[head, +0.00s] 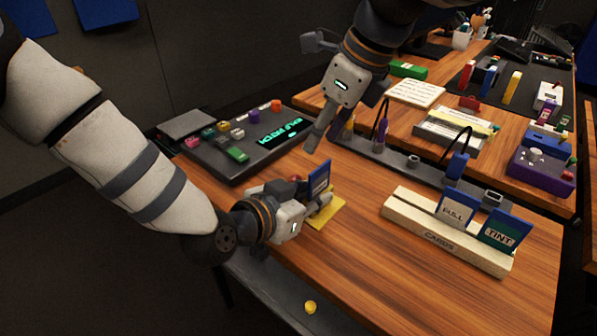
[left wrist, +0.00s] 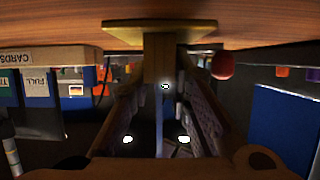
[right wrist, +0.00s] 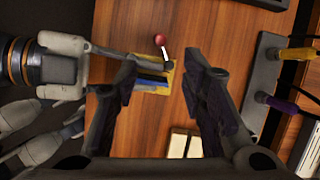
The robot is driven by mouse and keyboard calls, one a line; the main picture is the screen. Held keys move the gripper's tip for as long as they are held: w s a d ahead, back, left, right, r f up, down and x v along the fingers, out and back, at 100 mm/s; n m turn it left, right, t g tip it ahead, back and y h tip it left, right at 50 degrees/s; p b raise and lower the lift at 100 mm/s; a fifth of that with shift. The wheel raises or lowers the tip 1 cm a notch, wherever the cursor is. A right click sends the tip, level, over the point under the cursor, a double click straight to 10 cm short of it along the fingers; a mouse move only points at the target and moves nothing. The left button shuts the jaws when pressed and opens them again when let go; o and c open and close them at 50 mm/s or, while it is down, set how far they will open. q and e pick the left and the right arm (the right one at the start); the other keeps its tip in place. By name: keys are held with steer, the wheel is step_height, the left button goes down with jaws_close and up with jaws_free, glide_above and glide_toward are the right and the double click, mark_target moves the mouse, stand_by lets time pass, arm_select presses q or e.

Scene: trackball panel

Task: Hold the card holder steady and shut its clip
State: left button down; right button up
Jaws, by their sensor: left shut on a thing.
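The card holder has a yellow base (head: 328,208) on the table and a blue card (head: 319,180) standing in it. Its yellow upright (left wrist: 160,62) shows between my left fingers in the left wrist view. The clip's red knob (right wrist: 160,40) sits at the end of a lever sticking out from the holder; it also shows in the left wrist view (left wrist: 223,66). My left gripper (head: 318,203) is shut on the holder, low beside the base. My right gripper (right wrist: 160,78) is open and empty above the holder, its fingers apart; nothing touches them.
A wooden card rack (head: 445,236) with two cards stands to the right. A dark trackball panel (head: 240,140) lies behind left. A grey strip with tools (head: 410,165) runs behind. A yellow ball (head: 310,307) lies on a ledge below the front edge. Table between holder and rack is clear.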

mark_target(297, 176)
steer(key=shift+m, duration=0.3)
steer(key=x, duration=1.2)
steer(key=shift+a, duration=0.1)
jaws_close()
